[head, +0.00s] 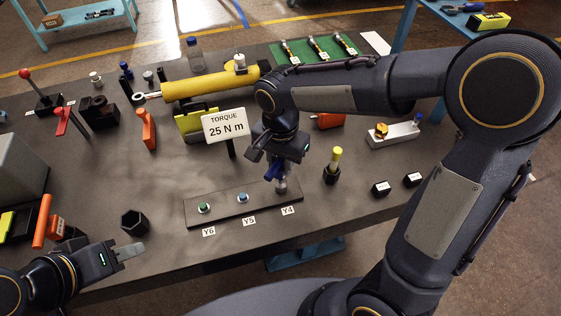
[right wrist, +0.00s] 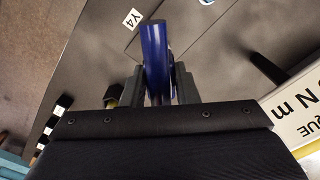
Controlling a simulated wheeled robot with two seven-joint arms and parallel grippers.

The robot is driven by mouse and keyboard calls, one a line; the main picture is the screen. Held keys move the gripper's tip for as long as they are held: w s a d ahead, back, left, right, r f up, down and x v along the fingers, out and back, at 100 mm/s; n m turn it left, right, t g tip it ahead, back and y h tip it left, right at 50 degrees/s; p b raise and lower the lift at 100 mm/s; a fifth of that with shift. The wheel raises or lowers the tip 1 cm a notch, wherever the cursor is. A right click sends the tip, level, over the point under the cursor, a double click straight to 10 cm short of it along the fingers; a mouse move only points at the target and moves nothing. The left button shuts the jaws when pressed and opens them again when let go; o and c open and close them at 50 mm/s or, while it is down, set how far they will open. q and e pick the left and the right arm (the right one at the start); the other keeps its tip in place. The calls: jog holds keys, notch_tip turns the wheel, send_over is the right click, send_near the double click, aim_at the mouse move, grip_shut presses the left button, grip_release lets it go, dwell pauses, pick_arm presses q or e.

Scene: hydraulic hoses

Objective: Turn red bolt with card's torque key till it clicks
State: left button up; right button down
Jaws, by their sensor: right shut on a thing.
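The card (head: 225,126) stands upright on the table and reads "TORQUE 25 N m". A dark bar (head: 225,208) in front of it carries a green bolt (head: 204,208) by label Y6 and a blue bolt (head: 242,198) by label Y5. My right gripper (head: 276,168) is shut on a blue-handled key (right wrist: 154,50), whose grey lower end (head: 281,186) is over the bar by label Y4 (head: 288,210). The bolt there is hidden, and I see no red bolt. My left gripper (head: 130,252) is low at left, apart from the bar; its opening is unclear.
A yellow cylinder (head: 210,84) lies behind the card. A yellow-topped tool in a black holder (head: 332,174) and small black blocks (head: 380,188) stand right of the bar. A black hex cup (head: 134,222) is left. Several tools lie on a green mat (head: 292,60).

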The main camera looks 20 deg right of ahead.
dwell(0.3)
jog(key=shift+m, duration=1.2)
jog(key=shift+m, duration=0.4)
jog(key=shift+r+p, duration=2.25)
jog(key=shift+r, duration=0.85)
